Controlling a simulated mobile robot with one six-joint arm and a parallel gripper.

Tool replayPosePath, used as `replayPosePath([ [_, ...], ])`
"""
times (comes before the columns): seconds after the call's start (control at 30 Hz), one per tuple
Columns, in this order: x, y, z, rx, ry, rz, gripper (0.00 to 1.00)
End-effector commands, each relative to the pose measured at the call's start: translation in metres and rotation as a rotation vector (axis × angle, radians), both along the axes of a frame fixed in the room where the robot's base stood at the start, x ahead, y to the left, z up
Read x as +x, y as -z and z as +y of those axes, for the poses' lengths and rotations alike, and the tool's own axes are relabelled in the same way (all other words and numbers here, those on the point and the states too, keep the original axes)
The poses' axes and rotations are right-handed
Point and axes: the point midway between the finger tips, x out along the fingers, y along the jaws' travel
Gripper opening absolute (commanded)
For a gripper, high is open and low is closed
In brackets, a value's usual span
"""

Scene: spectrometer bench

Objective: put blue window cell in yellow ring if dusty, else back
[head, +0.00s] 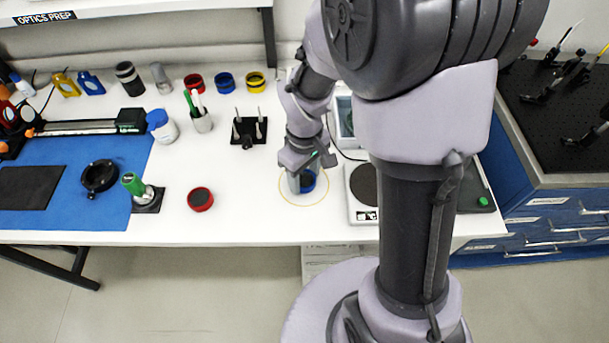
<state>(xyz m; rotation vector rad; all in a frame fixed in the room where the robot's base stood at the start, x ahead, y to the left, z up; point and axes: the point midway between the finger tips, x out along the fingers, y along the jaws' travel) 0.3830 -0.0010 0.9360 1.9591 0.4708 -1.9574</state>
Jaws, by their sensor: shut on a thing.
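My gripper (302,184) points down near the front edge of the white table, shut on the blue window cell (308,179). The fingers hide part of the cell, and its window face cannot be made out, so dust cannot be told. A thin yellow ring (281,193) is marked on the table around the spot below my gripper. The cell appears inside the ring's outline; whether it touches the table is unclear.
A red cell (200,199) stands left of the ring. Red (193,82), blue (224,80) and yellow (256,82) round holders stand at the back. A black post stand (248,132) is behind left; a scale (359,213) is close right. Table is clear between red cell and ring.

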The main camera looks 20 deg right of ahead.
Motion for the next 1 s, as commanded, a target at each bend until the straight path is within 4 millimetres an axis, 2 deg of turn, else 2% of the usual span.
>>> replayPosePath([
  [0.07, 0.0, 0.004, 0.0, 0.0, 0.0, 0.0, 0.02],
  [0.1, 0.0, 0.004, 0.0, 0.0, 0.0, 0.0, 0.54],
  [0.2, 0.0, 0.003, 0.0, 0.0, 0.0, 0.0, 0.72],
  [0.47, 0.0, 0.003, 0.0, 0.0, 0.0, 0.0, 0.72],
  [0.57, 0.0, -0.007, 0.0, 0.0, 0.0, -0.001, 0.72],
  [0.8, 0.001, -0.076, 0.0, 0.0, 0.001, -0.004, 0.72],
  [0.9, 0.001, -0.1, 0.0, 0.0, 0.0, -0.004, 0.72],
  [1.0, 0.0, -0.115, 0.0, 0.0, 0.001, -0.002, 0.72],
])
